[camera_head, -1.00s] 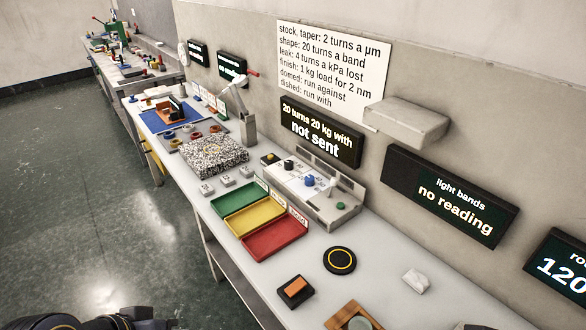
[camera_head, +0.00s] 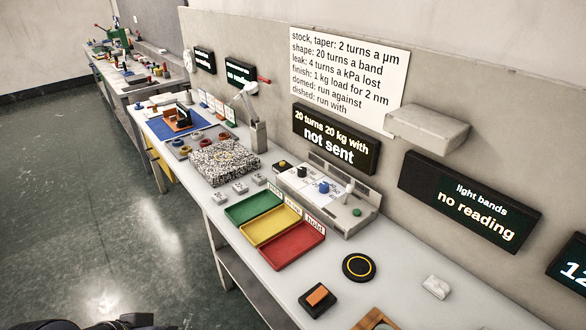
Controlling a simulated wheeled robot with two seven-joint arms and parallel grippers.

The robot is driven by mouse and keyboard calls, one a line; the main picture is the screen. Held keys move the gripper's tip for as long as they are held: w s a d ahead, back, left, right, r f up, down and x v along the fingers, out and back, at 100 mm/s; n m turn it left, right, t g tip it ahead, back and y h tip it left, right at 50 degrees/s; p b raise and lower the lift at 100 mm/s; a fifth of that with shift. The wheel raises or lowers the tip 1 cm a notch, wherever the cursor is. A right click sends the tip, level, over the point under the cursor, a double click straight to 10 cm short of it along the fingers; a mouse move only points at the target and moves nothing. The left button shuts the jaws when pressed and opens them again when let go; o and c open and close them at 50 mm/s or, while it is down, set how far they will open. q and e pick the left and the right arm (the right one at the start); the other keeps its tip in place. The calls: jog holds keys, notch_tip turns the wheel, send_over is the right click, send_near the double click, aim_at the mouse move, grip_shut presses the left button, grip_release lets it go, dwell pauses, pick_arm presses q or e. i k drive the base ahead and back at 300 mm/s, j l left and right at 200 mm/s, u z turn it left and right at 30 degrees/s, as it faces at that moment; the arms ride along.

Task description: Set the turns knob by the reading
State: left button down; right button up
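The control box (camera_head: 335,208) stands on the bench against the wall. It carries a blue knob (camera_head: 323,187), a black-and-yellow knob (camera_head: 281,165), a pale upright lever (camera_head: 348,189) and a green button (camera_head: 357,212). I cannot read which knob is for turns. The display above it (camera_head: 335,138) reads "20 turns 20 kg with, not sent". The light bands display (camera_head: 470,205) reads "no reading". A wall sheet (camera_head: 347,75) lists turns rules. Dark parts of my own arm show at the bottom left edge. Neither gripper can be made out.
Green (camera_head: 252,207), yellow (camera_head: 270,225) and red (camera_head: 292,246) trays sit before the box. A black disc with a yellow ring (camera_head: 358,267), an orange-topped block (camera_head: 317,298) and a white block (camera_head: 436,286) lie nearer. A speckled plate (camera_head: 224,162) is farther back.

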aim_at(302, 171)
jog(key=i+j, duration=0.15)
jog(key=j, duration=0.25)
jog(key=i+j+z, duration=0.15)
jog(key=j, duration=0.3)
jog(key=i+j, duration=0.15)
jog(key=j, duration=0.25)
jog(key=i+j+z, duration=0.1)
jog(key=j, duration=0.35)
jog(key=i+j+z, duration=0.1)
jog(key=j, duration=0.35)
jog(key=i+j, duration=0.2)
jog(key=j, duration=0.25)
jog(key=i+j+z, duration=0.15)
jog(key=i+j, duration=0.25)
jog(key=i, duration=0.2)
jog(key=i+j+z, duration=0.1)
jog(key=i+j, duration=0.4)
